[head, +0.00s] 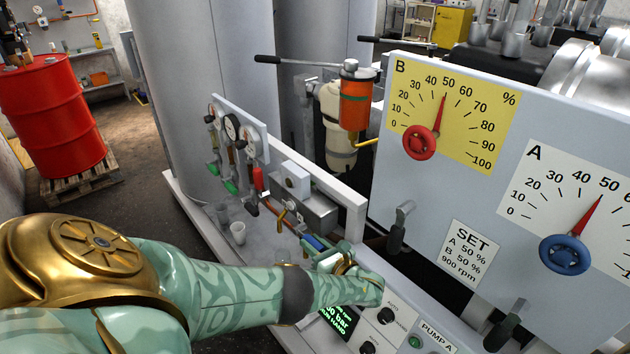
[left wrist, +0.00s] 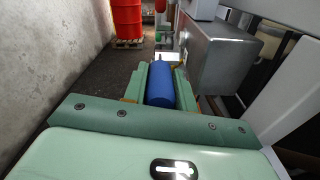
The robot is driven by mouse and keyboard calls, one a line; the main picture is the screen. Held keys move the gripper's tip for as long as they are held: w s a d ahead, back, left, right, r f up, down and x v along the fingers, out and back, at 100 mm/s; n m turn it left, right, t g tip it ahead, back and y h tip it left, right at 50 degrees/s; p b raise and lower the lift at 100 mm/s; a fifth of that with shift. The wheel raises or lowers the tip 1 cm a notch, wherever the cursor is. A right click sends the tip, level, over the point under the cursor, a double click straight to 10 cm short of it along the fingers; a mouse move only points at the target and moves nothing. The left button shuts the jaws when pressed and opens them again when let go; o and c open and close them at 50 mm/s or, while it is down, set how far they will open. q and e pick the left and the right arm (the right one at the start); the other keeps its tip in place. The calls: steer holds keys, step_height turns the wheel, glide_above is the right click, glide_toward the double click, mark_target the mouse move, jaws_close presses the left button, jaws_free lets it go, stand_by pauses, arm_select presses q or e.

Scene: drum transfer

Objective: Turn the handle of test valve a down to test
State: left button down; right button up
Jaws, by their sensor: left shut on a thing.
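A blue handle (left wrist: 160,85) sits between the two fingers of my left gripper in the left wrist view, and they are shut on it. Its far end sticks out a little beyond the fingertips. In the head view, the blue handle (head: 313,242) shows only in part beside my left gripper (head: 322,246), at the panel's front side. My wrist hides the valve body behind it, and no label of the valve is readable. My right gripper is out of view.
A gauge panel (head: 240,133) with green and red handles stands behind the gripper. The console (head: 440,215) with dials B and A rises on the right. A red drum (head: 58,115) is far left.

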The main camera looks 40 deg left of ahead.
arm_select(q)
steer(key=shift+d+f+y+b, duration=0.1)
steer(key=shift+f+y+b, duration=0.2)
steer(key=shift+f+b, duration=0.15)
steer(key=shift+s, duration=0.1)
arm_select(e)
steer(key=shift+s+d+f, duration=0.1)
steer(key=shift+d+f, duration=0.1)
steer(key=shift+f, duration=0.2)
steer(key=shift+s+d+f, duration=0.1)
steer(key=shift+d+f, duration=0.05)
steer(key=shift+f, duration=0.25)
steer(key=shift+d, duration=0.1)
arm_select(q)
steer(key=c, duration=1.1)
jaws_free()
steer(key=d, duration=0.5)
steer(key=d+b, duration=0.1)
steer(key=d, duration=0.4)
steer(key=s+d, duration=0.1)
steer(key=d, duration=0.5)
steer(key=shift+d, duration=0.1)
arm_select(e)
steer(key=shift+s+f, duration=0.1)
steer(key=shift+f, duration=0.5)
arm_select(q)
steer(key=shift+f, duration=0.1)
